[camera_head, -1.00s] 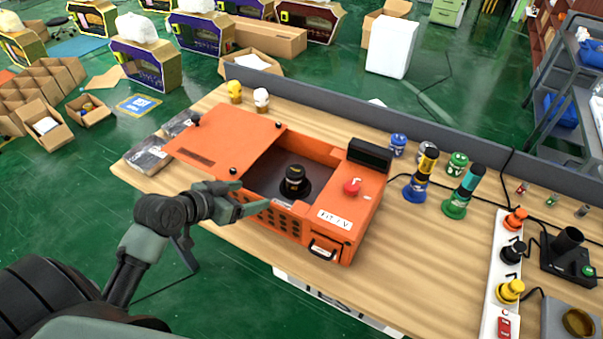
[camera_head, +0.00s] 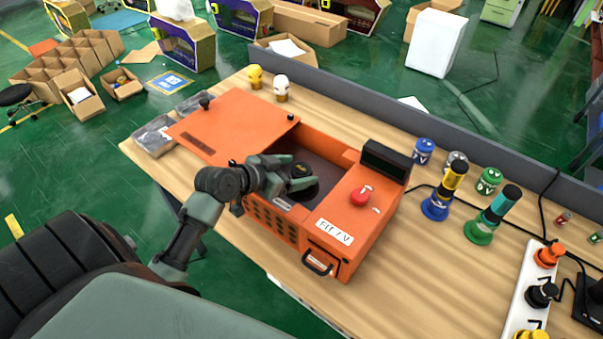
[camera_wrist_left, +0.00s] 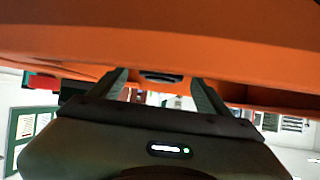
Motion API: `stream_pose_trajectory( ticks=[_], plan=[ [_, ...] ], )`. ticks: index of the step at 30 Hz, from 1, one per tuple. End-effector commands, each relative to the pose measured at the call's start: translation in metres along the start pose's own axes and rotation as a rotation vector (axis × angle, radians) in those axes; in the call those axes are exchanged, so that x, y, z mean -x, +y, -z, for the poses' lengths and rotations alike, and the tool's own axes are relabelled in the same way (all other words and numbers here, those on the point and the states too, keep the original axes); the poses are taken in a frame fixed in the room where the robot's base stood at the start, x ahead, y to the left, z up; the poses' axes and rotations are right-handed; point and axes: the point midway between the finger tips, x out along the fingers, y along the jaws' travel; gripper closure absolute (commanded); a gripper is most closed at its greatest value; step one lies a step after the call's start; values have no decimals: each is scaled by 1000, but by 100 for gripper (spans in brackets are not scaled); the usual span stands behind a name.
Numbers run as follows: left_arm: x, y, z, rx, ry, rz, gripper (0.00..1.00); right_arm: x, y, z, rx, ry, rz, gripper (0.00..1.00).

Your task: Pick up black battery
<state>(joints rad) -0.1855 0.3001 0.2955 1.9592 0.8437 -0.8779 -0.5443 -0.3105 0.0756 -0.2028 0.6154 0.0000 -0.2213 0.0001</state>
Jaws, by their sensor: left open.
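The black battery (camera_head: 301,168) with faint yellow marks stands upright in the opening of the orange box (camera_head: 322,239). It is partly hidden by my left gripper (camera_head: 298,174). The left gripper is open, with its two fingers reaching over the opening to either side of the battery's top; I cannot tell whether they touch it. In the left wrist view, a dark round part (camera_wrist_left: 161,78) shows between the fingers, below an orange surface. My right gripper is not in view.
The orange lid (camera_head: 232,125) lies slid back on the left. A red button (camera_head: 361,196) and dark display (camera_head: 386,160) are on the box's right. Blue-yellow (camera_head: 444,190) and green-black (camera_head: 492,212) devices stand right of it. The table between is clear.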

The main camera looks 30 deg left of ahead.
Motion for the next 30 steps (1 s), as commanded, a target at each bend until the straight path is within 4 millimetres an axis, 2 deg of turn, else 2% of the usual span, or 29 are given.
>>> stream_pose_trajectory(
  ticks=[5, 12, 14, 18, 21, 30],
  plan=[
    [-19, 0, 2, 2, 1, 0, 23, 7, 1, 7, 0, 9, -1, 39],
    [-21, 0, 0, -1, 1, 1, 23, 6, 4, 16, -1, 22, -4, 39],
    [-21, 0, 0, -1, 1, 1, 37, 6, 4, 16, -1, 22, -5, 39],
    [-21, 0, 0, 0, 1, 1, 76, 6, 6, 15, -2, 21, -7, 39],
    [-21, 0, 0, 0, 1, 1, 100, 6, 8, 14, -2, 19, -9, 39],
    [-20, -1, 3, -1, 4, 2, 100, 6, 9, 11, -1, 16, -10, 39]
  ],
)
